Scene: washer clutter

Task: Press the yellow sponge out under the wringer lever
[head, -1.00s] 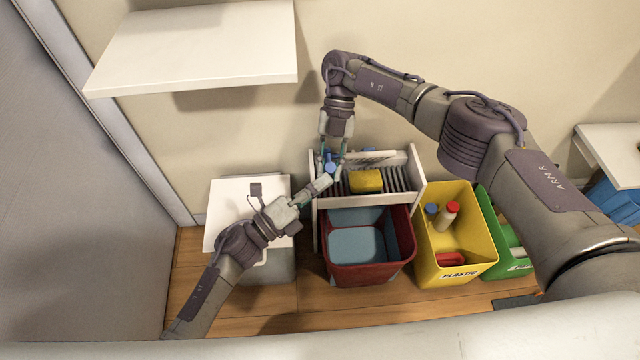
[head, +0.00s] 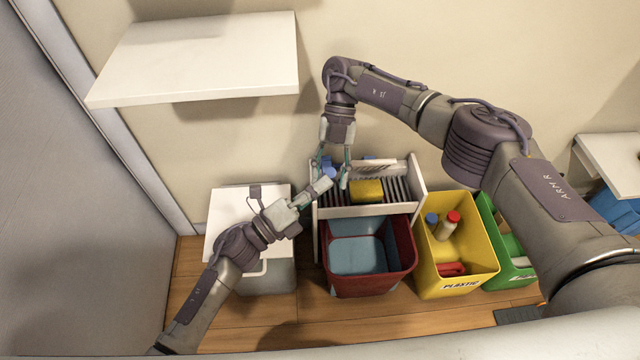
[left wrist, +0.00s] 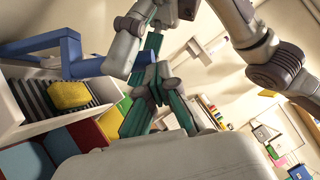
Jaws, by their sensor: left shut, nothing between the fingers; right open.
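The yellow sponge (head: 367,191) lies on the dark slats of a white rack, and also shows in the left wrist view (left wrist: 69,95). A blue lever (left wrist: 86,66) stands over the left end of the rack in the left wrist view, with nothing pressing on the sponge. In the head view, the lever's blue end (head: 329,169) is partly hidden by my grippers. My right gripper (head: 332,174) points down, open, its fingers on either side of that blue end; contact is unclear. My left gripper (head: 326,184) is shut and empty, close beside the lever, also in its wrist view (left wrist: 157,78).
Below the rack stands a red bin (head: 402,256) with a pale blue interior. A yellow bin (head: 480,255) with bottles and a green bin (head: 489,211) stand to the right. A white-lidded box (head: 229,205) is at left. A white shelf (head: 200,55) overhangs the upper left.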

